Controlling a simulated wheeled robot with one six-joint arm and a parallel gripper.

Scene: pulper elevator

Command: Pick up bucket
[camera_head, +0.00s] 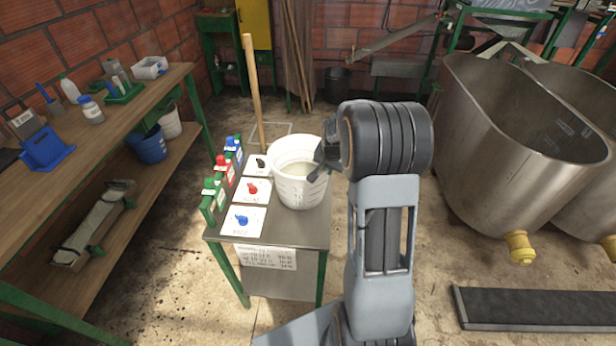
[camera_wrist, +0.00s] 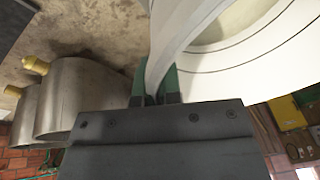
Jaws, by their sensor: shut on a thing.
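The white bucket (camera_head: 299,177) is upright on the right side of a small metal-topped table (camera_head: 308,226). Graduation marks show on its outer wall, and some pale contents show inside. My gripper (camera_head: 322,158) is at the bucket's right rim. In the wrist view my gripper (camera_wrist: 155,85) has its green fingers on either side of the white rim of the bucket (camera_wrist: 235,70), shut on it. Whether the bucket's base touches the tabletop is hard to tell.
A wooden pole (camera_head: 253,90) stands behind. A workbench (camera_head: 165,90) is at left. Large steel tanks (camera_head: 500,110) and a dark low slab (camera_head: 540,309) are at right.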

